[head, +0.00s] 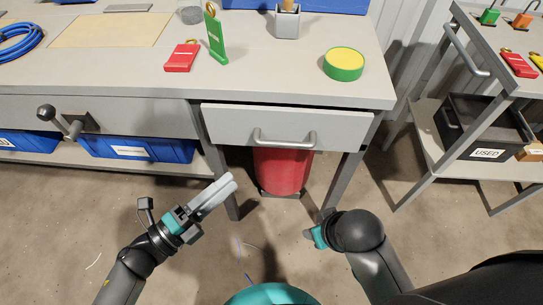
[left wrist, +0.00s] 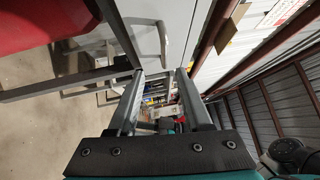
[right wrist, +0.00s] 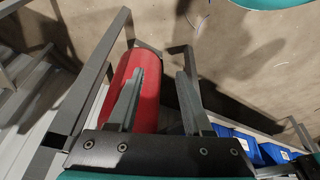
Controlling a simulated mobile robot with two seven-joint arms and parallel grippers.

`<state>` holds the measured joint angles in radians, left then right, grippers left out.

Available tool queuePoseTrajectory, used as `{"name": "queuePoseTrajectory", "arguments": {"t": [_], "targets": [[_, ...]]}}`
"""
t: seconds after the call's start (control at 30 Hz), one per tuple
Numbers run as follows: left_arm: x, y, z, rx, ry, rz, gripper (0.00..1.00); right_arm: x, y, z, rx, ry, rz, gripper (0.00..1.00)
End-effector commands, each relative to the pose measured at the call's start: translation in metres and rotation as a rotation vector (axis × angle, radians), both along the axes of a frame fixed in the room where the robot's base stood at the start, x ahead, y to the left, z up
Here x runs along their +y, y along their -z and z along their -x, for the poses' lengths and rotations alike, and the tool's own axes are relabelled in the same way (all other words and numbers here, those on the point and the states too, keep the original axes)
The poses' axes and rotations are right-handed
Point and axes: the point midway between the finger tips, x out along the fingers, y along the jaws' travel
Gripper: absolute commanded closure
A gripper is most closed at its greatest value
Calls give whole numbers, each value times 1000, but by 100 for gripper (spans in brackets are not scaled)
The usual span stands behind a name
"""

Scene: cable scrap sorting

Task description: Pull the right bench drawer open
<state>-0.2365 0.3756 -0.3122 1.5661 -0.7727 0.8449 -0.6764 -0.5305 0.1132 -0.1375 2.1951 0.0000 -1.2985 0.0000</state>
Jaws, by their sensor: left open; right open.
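The right bench drawer (head: 230,125) is a wide grey front under the right part of the bench top, with a bar handle (head: 285,143). I cannot tell for certain whether it stands slightly out from the bench. My left gripper (head: 228,183) is open and empty, in front of the bench, below and left of the handle and apart from it. In the left wrist view the handle (left wrist: 164,40) shows beyond the open fingers (left wrist: 160,84). My right gripper (right wrist: 161,78) is open and empty, low in front of the bench; in the head view its forearm mostly hides it.
A red bin (head: 282,172) stands under the drawer. Blue bins (head: 140,148) sit on the lower shelf at left, near a black-knobbed vise handle (head: 65,125). A grey trolley (head: 440,165) stands at right. A green-yellow tape roll (head: 343,64) and red tag (head: 181,57) lie on the bench.

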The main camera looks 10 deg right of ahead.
Motion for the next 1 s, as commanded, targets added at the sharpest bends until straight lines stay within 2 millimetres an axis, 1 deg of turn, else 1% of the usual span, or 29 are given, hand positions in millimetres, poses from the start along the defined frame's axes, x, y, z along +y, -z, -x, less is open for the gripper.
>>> {"name": "queuePoseTrajectory", "arguments": {"t": [0.1, 0.27, 0.37, 0.7, 0.83, 1.0], "targets": [[-6, -4, 6, -57, 40, -13, 50, -1, -5, 0, -7, 1, 1, 50], [-17, -8, 2, -67, 49, -13, 50, 0, -11, 0, -15, 1, -1, 50], [-31, -10, -6, -68, 47, -12, 50, 0, -16, 0, -23, 1, -3, 50], [-96, -20, -42, -66, 46, -11, 50, -1, -44, 2, -65, 2, -7, 50], [-118, -23, -54, -63, 44, -11, 50, 5, -45, -3, -114, -10, -26, 50], [-132, -25, -62, -61, 43, -13, 50, 14, -43, -12, -172, -24, -51, 50]]}}
